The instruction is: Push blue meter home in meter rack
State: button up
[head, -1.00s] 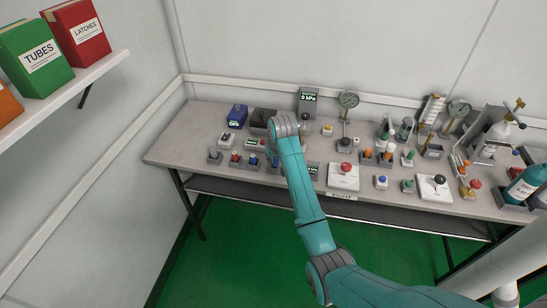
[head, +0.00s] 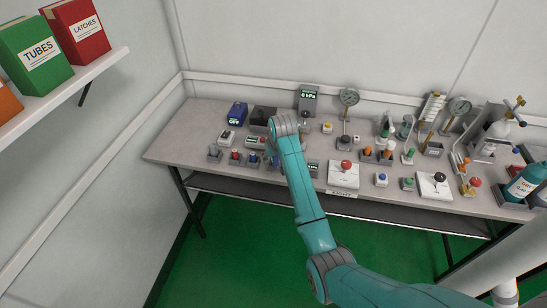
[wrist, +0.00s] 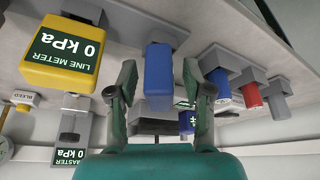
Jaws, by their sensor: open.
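My gripper (wrist: 158,82) is open, with one finger on each side of a plain blue block in the wrist view. This block (wrist: 158,62) stands at a grey holder (wrist: 150,18); I cannot tell whether it is the blue meter, how deep it sits, or whether the fingers touch it. In the head view, my arm hides the fingertips above the front left of the bench.
A yellow line meter (wrist: 68,52) reading 0 kPa is close beside the gripper in the wrist view. Blue and red pieces (wrist: 250,95) in grey holders stand on the other side. A dark box (head: 262,117) and a master gauge (head: 308,97) stand behind. The bench (head: 165,150) is bare at its left end.

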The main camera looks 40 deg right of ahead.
jog(key=v, duration=1.2)
jog(key=shift+f, duration=0.1)
jog(key=shift+w+d, duration=0.15)
jog(key=c, duration=0.7)
jog(key=shift+w+d+n+y, duration=0.1)
jog(key=shift+d+n+y, duration=0.15)
jog(key=shift+n, duration=0.25)
grip_shut()
jog(key=shift+w+d+f+n+g+y, duration=0.15)
jog(key=shift+w+f+n, duration=0.25)
jog(key=shift+f, duration=0.5)
jog(key=shift+w+d+f+n+g+y, duration=0.15)
jog(key=shift+w+f+n, duration=0.15)
jog(key=shift+f, duration=0.6)
jog(key=shift+w+f+n+g+y, duration=0.15)
jog(key=shift+w+f+n, duration=0.25)
jog(key=shift+f, duration=0.55)
